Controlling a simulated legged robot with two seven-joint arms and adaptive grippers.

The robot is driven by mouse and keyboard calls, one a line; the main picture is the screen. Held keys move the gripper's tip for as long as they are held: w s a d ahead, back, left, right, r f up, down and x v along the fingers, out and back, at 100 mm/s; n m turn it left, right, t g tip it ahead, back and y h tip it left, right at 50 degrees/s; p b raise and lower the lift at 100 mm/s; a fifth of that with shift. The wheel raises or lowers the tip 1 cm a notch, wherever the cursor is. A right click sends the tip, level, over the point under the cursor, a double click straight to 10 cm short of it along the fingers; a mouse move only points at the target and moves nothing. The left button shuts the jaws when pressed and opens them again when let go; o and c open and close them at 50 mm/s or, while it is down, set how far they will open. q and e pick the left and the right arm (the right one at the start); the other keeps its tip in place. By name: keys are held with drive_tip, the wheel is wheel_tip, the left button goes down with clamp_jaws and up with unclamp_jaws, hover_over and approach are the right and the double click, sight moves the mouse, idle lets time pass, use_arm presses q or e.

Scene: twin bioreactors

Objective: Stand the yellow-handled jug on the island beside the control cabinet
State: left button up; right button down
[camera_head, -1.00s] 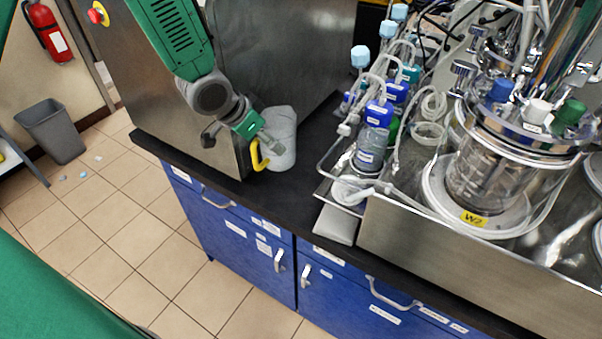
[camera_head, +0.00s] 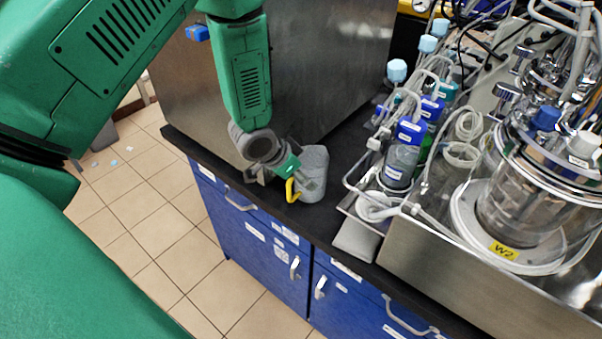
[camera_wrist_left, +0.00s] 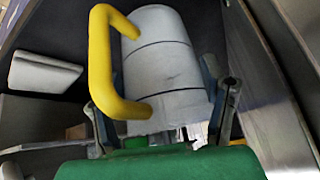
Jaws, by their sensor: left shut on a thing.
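The jug, a pale grey-white cylinder (camera_head: 314,175) with a yellow handle (camera_head: 292,191), is upright at the black-topped island (camera_head: 327,222), close beside the steel control cabinet (camera_head: 325,75). I cannot tell whether its base touches the top. My left gripper (camera_head: 288,170) is at the jug's left side, by the handle. In the left wrist view the jug (camera_wrist_left: 160,60) lies between the two fingers, with the handle (camera_wrist_left: 100,65) by the left finger. The gripper is shut on the jug. My right gripper is not in view.
Right of the jug, a steel tray (camera_head: 440,265) holds tubed bottles (camera_head: 402,162) and a glass bioreactor (camera_head: 515,205) labelled W2. A small grey-white block (camera_head: 356,240) lies at the tray's left end. A narrow strip of bare black top separates jug and tray.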

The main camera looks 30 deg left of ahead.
use_arm(q)
drive_tip(key=o, duration=1.4)
drive_tip(key=shift+s+d, duration=0.15)
drive_tip(key=shift+d, duration=0.05)
drive_tip(key=shift+o, duration=1.3)
drive_tip(key=shift+d, duration=0.2)
drive_tip(key=shift+d+r, duration=0.1)
drive_tip(key=shift+d, duration=0.3)
drive_tip(key=v, duration=0.7)
drive_tip(key=shift+s+a+r, duration=0.1)
drive_tip(key=shift+a, duration=0.1)
drive_tip(key=s+d+f+n+g, duration=0.1)
drive_tip(key=s+f+g, duration=0.1)
drive_tip(key=s+f, duration=0.3)
drive_tip(key=s+d+f+n+g+y, duration=0.1)
drive_tip(key=s+f, duration=0.5)
drive_tip(key=s, duration=0.6)
drive_tip(key=s+d+f+n+g+y, duration=0.1)
drive_tip(key=s+d+f+n+g, duration=0.1)
drive_tip(key=s+f, duration=0.3)
drive_tip(key=s+d+g, duration=0.1)
drive_tip(key=s, duration=0.3)
drive_tip(key=shift+d+f, duration=0.15)
drive_tip(key=shift+f, duration=0.15)
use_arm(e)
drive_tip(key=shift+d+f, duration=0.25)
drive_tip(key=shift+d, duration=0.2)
